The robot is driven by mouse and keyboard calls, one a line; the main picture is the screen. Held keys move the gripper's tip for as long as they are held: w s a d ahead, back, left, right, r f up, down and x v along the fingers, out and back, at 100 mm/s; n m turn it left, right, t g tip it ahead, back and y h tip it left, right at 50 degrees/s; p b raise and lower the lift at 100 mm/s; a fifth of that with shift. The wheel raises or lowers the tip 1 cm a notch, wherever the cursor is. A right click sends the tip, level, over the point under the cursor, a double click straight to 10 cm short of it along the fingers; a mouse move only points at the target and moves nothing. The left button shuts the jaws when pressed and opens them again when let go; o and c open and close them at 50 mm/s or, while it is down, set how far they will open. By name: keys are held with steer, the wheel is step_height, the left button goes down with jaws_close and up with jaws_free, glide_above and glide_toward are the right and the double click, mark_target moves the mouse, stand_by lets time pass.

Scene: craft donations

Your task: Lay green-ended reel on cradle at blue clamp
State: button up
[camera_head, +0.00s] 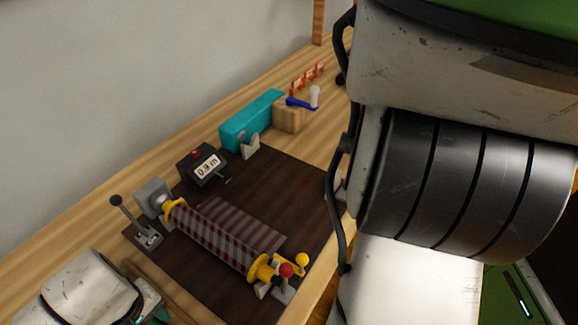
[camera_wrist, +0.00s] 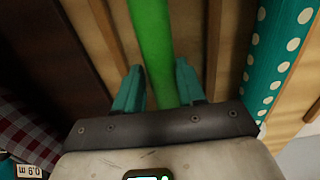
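In the wrist view a bright green roll (camera_wrist: 152,35) runs lengthwise between the two teal fingers of my gripper (camera_wrist: 158,80). The fingers stand apart, one at each side of the roll; firm contact on it does not show. The roll's ends are out of view, so green ends cannot be confirmed. In the head view the blue clamp (camera_head: 299,103) sits on a wooden block (camera_head: 287,117) at the back of the bench. A pale bracket (camera_head: 250,147), possibly a cradle, stands by the teal box (camera_head: 252,119). My gripper's white housing is at the lower left of the head view.
A teal dotted roll (camera_wrist: 278,55) lies right of wooden dividers (camera_wrist: 212,45). My arm hides the bench's right side.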

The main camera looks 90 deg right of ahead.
steer(key=c, duration=0.6)
steer(key=shift+r+p, duration=3.35)
steer(key=shift+r, duration=0.65)
